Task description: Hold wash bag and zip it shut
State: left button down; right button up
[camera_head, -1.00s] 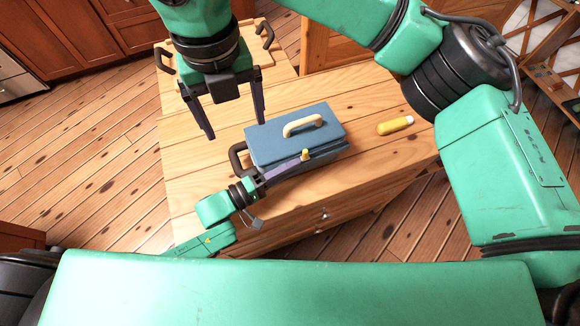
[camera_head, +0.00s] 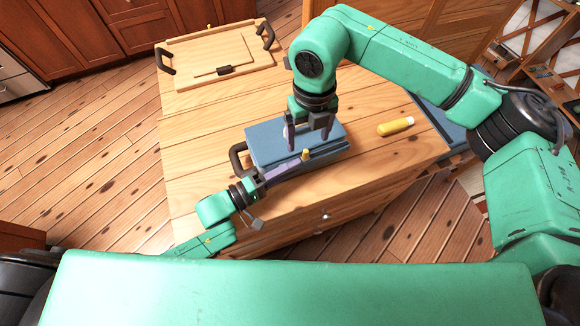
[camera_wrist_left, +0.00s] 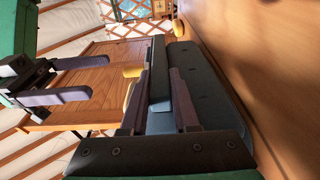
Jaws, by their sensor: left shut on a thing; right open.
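The blue wash bag (camera_head: 262,138) lies on the wooden table. A small yellow pull (camera_head: 306,154) stands at its near side; it also shows in the left wrist view (camera_wrist_left: 129,95). My left gripper (camera_head: 290,167) is shut on the bag's near edge, with a blue-grey strip (camera_wrist_left: 160,88) between its fingers. The pull is beside the fingertips, and I cannot tell whether they touch. My right gripper (camera_head: 309,142) is open, pointing down over the bag, and hides most of the pale top handle. Its fingers show left of the pull in the left wrist view (camera_wrist_left: 88,80).
A wooden tray (camera_head: 190,52) with dark handles lies at the table's back left. A dark handle (camera_head: 236,158) is at the bag's left end. The table (camera_head: 205,110) is clear between tray and bag.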

aim_at(305, 152)
notch_tip(305, 152, down, 6)
jog(key=shift+f, duration=0.1)
grip_shut()
jog(key=shift+a, duration=0.1)
dwell(0.5)
